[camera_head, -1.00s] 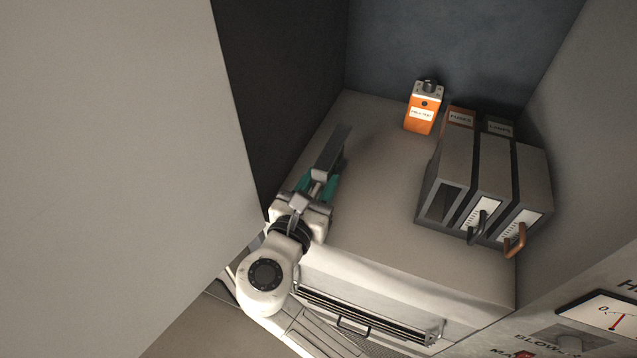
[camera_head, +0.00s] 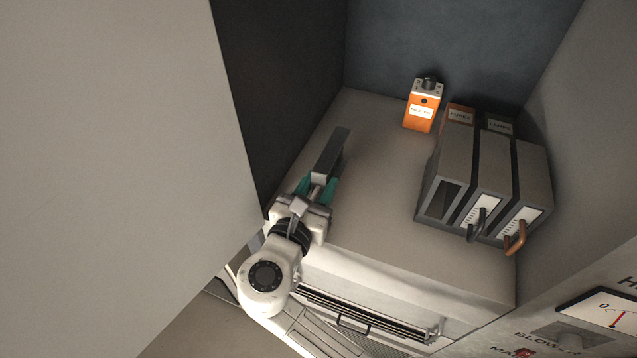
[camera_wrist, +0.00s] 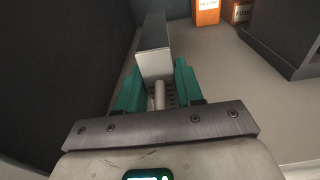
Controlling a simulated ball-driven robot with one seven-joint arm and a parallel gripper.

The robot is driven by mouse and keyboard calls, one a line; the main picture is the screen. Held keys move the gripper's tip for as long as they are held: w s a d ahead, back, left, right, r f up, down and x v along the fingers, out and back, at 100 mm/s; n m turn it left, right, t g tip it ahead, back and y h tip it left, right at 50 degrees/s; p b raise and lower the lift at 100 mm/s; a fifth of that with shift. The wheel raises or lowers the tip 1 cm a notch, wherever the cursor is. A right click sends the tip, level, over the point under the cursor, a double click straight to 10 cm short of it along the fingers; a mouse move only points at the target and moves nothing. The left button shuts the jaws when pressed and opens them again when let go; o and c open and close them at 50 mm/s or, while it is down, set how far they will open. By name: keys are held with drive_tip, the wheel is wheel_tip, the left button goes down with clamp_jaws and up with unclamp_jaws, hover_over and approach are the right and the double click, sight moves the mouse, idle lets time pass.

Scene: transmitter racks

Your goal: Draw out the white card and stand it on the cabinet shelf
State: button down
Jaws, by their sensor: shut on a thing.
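The white card is a long dark grey module with a white front face (camera_wrist: 155,65) and a pale handle (camera_wrist: 159,95). In the head view the card (camera_head: 331,153) is upright over the left part of the cabinet shelf (camera_head: 385,185), near the dark left wall. My gripper (camera_head: 318,192) is at its front end. In the wrist view the teal fingers of my gripper (camera_wrist: 158,98) are shut on the handle. The card points away from me toward the back. Whether its underside touches the shelf I cannot tell.
A card rack (camera_head: 430,217) stands at the right, its left slot open and empty. Beside it are cards with a black handle (camera_head: 477,226) and a brown handle (camera_head: 515,240). An orange box (camera_head: 422,108) stands at the back. The middle shelf is clear.

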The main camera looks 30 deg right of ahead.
drive_tip(key=shift+f, duration=0.1)
drive_tip(key=c, duration=0.6)
unclamp_jaws()
drive_tip(key=shift+c, duration=0.2)
drive_tip(key=b+v, duration=0.2)
drive_tip(key=v, duration=0.8)
drive_tip(key=shift+s+a, duration=0.25)
drive_tip(key=shift+a, duration=0.05)
